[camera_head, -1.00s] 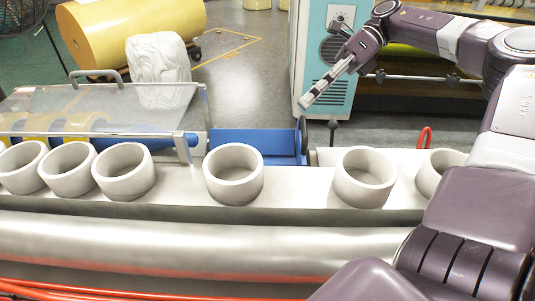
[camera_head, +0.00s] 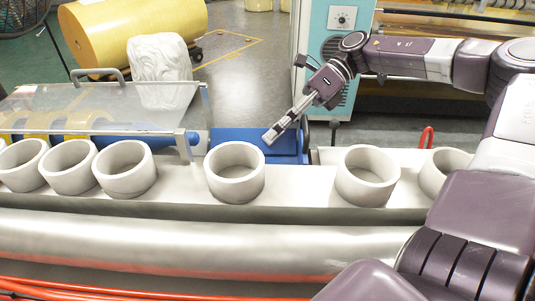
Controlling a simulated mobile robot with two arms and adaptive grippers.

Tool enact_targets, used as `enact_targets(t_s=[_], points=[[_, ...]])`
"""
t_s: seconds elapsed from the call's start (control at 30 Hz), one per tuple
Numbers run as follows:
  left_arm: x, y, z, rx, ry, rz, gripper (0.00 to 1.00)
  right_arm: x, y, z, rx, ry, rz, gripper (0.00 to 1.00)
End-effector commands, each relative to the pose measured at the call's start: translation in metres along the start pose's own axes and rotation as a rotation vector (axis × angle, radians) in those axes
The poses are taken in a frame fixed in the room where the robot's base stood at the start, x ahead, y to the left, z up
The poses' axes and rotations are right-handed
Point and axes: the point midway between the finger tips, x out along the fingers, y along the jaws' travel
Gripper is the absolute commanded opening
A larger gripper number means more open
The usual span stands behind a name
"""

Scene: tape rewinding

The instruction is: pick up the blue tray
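The blue tray (camera_head: 232,137) lies behind the metal ledge at the middle of the head view, with its lower front partly hidden by a pale ring. My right gripper (camera_head: 270,138) reaches in from the right, pointing down and left. Its tip overlaps the tray's upper right part in the picture; whether it touches cannot be told. The fingers show edge-on as one narrow piece, so their opening is unclear. Nothing shows held in it. My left gripper is out of view.
Several pale rings (camera_head: 235,173) stand along the metal ledge (camera_head: 300,187). A clear cover (camera_head: 110,105) in a metal frame is left of the tray. A dark upright part (camera_head: 306,136) stands at the tray's right end. A red hook (camera_head: 426,137) rises at right.

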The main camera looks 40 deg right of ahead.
Motion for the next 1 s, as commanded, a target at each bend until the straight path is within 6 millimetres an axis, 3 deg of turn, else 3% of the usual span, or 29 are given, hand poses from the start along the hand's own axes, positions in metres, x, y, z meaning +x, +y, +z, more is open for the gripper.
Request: enact_targets(t_s=[0.17, 0.3, 1.0], points=[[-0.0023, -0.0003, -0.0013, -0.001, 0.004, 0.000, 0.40, 0.0006, 0.0001, 0.0004, 0.000, 0.000, 0.000, 0.09], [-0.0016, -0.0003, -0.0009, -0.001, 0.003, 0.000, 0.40, 0.0004, 0.0001, 0.0004, 0.000, 0.000, -0.001, 0.00], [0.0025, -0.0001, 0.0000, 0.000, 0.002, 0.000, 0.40, -0.0076, 0.0095, 0.0092, -0.004, -0.003, -0.001, 0.00]])
